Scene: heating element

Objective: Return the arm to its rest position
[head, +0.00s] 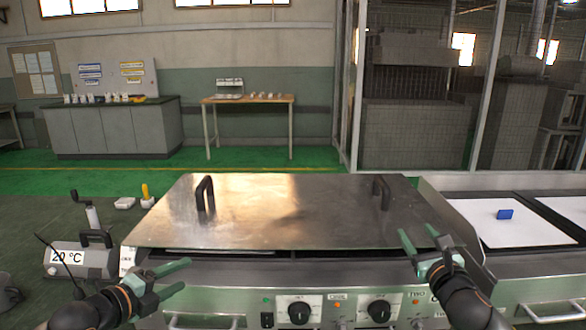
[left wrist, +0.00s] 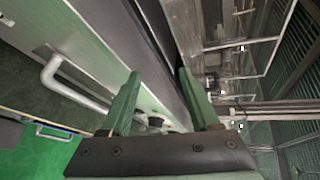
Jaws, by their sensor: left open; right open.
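My left gripper (head: 178,279) is at the lower left of the head view, in front of the metal appliance. Its green fingers are spread and hold nothing. It also shows open in the left wrist view (left wrist: 160,98), with the appliance's front and a bar handle (left wrist: 75,85) beyond it. My right gripper (head: 424,240) is open and empty near the front right corner of the large steel lid (head: 290,215). I cannot tell whether it touches the lid. The lid lies over the appliance and carries two dark handles (head: 204,194) (head: 382,190).
The appliance's front has two black knobs (head: 299,311) (head: 379,310). At right, a blue block (head: 504,214) sits on a white plate (head: 478,224). A wooden table (head: 248,99) and grey cabinets (head: 110,130) stand at the back wall.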

